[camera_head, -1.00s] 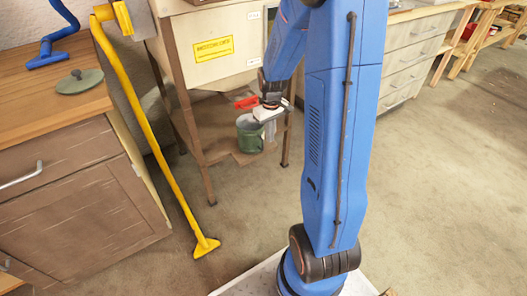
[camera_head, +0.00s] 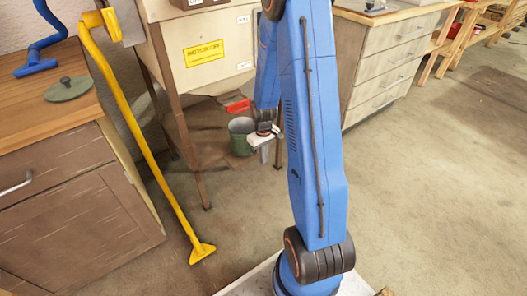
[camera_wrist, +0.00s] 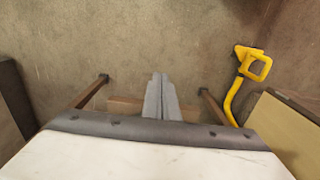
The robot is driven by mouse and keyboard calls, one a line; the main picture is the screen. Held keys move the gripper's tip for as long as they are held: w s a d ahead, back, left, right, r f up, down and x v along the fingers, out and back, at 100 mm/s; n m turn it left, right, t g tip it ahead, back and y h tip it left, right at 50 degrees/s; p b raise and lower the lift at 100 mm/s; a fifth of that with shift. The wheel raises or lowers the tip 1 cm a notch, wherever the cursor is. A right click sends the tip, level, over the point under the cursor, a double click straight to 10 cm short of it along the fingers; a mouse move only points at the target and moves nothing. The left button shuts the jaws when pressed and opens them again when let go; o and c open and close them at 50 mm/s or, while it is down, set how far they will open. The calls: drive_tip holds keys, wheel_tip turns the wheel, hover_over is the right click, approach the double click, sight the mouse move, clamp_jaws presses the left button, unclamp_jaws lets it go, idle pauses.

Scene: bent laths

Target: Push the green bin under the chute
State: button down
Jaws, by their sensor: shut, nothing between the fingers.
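The green bin (camera_head: 241,138) stands upright on the low shelf under a pale metal box on legs (camera_head: 171,62). I cannot tell which part is the chute; a red piece (camera_head: 238,106) sticks out just above the bin. My gripper (camera_head: 264,157) hangs pointing down on the right, near side of the bin and hides part of it. Whether it touches the bin is unclear. Its fingers are together and empty in the wrist view (camera_wrist: 160,94), where the bin is not visible.
A yellow bent tube (camera_head: 150,150) leans between a wooden cabinet (camera_head: 75,190) and the box's legs. It also shows in the wrist view (camera_wrist: 235,95). A drawer unit (camera_head: 385,60) stands at the back right. The floor on the right is open.

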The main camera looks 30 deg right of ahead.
drive_tip(key=shift+w+r, duration=0.1)
drive_tip(key=shift+w, duration=1.9)
drive_tip(key=w, duration=0.3)
drive_tip(key=shift+w+a, duration=0.1)
drive_tip(key=shift+w, duration=0.1)
